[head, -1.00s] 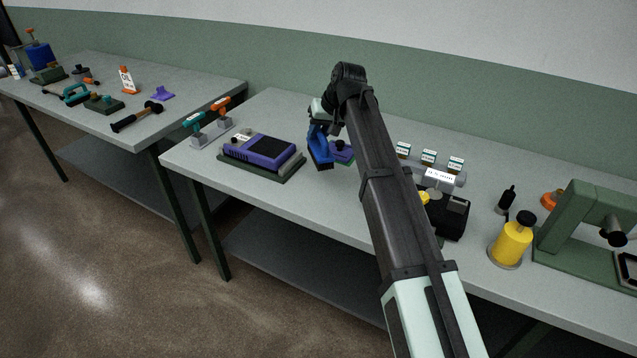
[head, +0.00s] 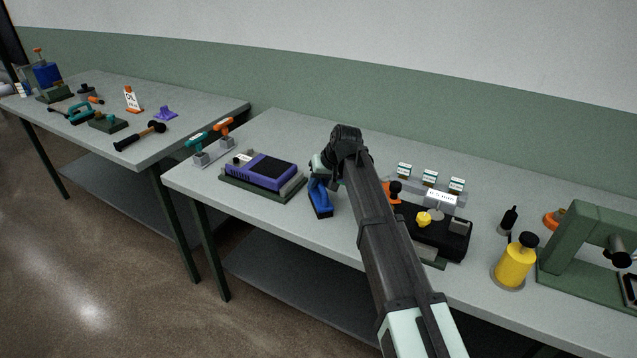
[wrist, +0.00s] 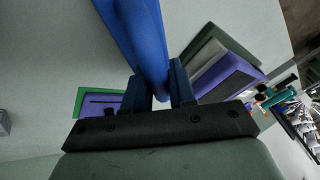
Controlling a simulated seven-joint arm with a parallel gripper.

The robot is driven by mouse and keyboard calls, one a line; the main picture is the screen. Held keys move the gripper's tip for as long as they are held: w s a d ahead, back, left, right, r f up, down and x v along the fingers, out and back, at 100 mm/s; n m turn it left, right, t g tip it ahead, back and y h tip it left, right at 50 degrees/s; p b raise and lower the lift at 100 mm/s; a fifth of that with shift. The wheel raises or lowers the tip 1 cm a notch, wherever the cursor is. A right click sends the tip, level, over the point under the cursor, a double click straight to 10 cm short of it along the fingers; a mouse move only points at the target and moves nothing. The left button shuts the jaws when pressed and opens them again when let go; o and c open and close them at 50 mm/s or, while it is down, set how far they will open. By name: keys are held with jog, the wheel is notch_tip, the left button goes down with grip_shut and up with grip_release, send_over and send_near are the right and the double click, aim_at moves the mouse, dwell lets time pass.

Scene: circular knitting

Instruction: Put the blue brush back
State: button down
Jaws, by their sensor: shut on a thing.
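The blue brush (head: 320,199) is in my gripper (head: 323,176), just right of the purple-topped device in the head view. In the wrist view my gripper (wrist: 160,92) has its two dark fingers shut on the blue brush (wrist: 144,42), which extends up out of the picture. I cannot tell whether the brush touches the table. A flat purple piece on a green base (wrist: 95,104) lies left of the fingers in the wrist view; it is hidden behind my arm in the head view.
The purple-topped device (head: 263,171) stands left of the brush. A rack with teal and orange handled tools (head: 212,146) is farther left. A black device with a yellow knob (head: 437,228), a yellow bottle (head: 515,262) and a green press (head: 580,240) are to the right.

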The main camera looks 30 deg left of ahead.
jog(key=c, duration=0.9)
grip_release()
jog(key=shift+f, duration=0.1)
jog(key=shift+c, duration=0.2)
jog(key=v, duration=1.2)
